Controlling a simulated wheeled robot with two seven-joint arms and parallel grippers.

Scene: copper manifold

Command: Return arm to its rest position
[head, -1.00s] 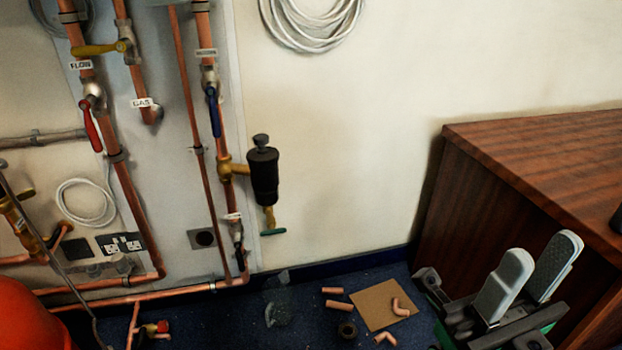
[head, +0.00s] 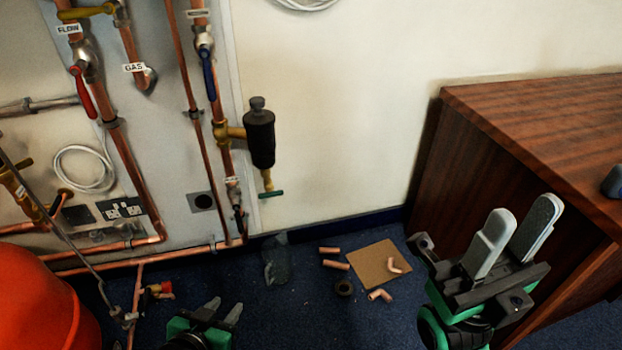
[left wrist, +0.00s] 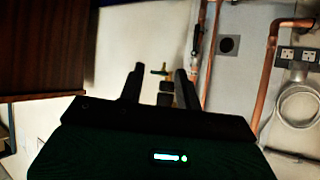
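My left gripper (head: 223,311) is low at the bottom of the head view, in front of the floor near the pipework. Its two grey fingers stand apart, with nothing between them. In the left wrist view my left gripper (left wrist: 160,82) is open, its dark fingers pointing toward the wall with the copper pipes. My right gripper (head: 518,235) is at the lower right, in front of the wooden cabinet. Its two pale grey finger pads point up and stand apart, empty.
The copper manifold (head: 222,150) runs down the wall panel, with a black canister (head: 260,138) jutting out. A red rounded vessel (head: 40,300) stands lower left. A wooden cabinet (head: 540,110) fills the right. Copper offcuts lie around a cardboard square (head: 366,262) on the blue floor.

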